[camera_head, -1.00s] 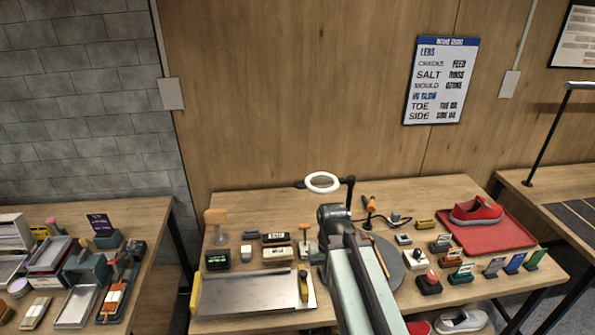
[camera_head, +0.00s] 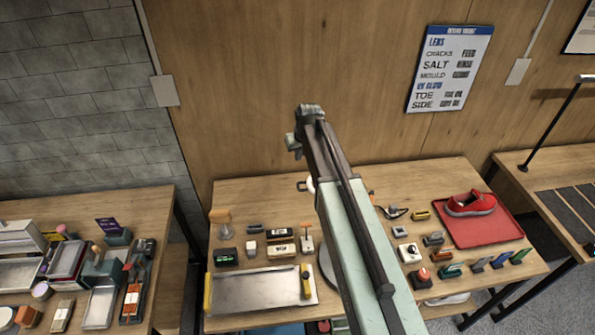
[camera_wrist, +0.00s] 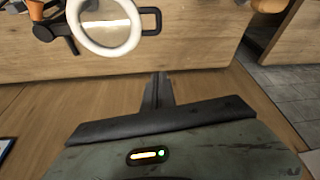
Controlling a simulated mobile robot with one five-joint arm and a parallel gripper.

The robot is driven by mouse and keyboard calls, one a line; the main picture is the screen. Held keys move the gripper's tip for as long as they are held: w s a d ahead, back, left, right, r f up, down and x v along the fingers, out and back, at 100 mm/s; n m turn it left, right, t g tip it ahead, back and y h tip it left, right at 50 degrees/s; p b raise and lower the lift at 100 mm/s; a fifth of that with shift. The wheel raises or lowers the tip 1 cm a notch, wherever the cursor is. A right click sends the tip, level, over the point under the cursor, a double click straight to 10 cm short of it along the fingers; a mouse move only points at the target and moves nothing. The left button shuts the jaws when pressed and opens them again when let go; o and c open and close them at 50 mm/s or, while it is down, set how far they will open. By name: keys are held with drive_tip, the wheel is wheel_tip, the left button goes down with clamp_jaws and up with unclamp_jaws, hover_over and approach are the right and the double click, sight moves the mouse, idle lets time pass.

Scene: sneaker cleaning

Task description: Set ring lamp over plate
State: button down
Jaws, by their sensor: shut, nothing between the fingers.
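The ring lamp is a white ring (camera_wrist: 107,51) on a dark bracket, at the top left of the wrist view. In the head view only a sliver of its ring (camera_head: 310,184) shows beside my arm. The grey round plate (camera_head: 325,268) is mostly hidden behind my arm; its left edge shows. My gripper (camera_wrist: 160,78) is shut and empty, with its narrow fingers together. It is apart from the lamp in the wrist view. In the head view my arm's end is raised in front of the wooden wall, and the fingertips cannot be made out.
A metal tray (camera_head: 255,289) lies at the table's front left, with small boxes and tools behind it. A red shoe (camera_head: 470,204) sits on a red mat (camera_head: 505,229) at the right. Several small items stand right of my arm. A side table holds more trays at the left.

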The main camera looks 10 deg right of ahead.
wheel_tip(320, 180, down, 10)
drive_tip(key=b, duration=1)
drive_tip(key=shift+s, duration=0.3)
drive_tip(key=shift+s, duration=0.1)
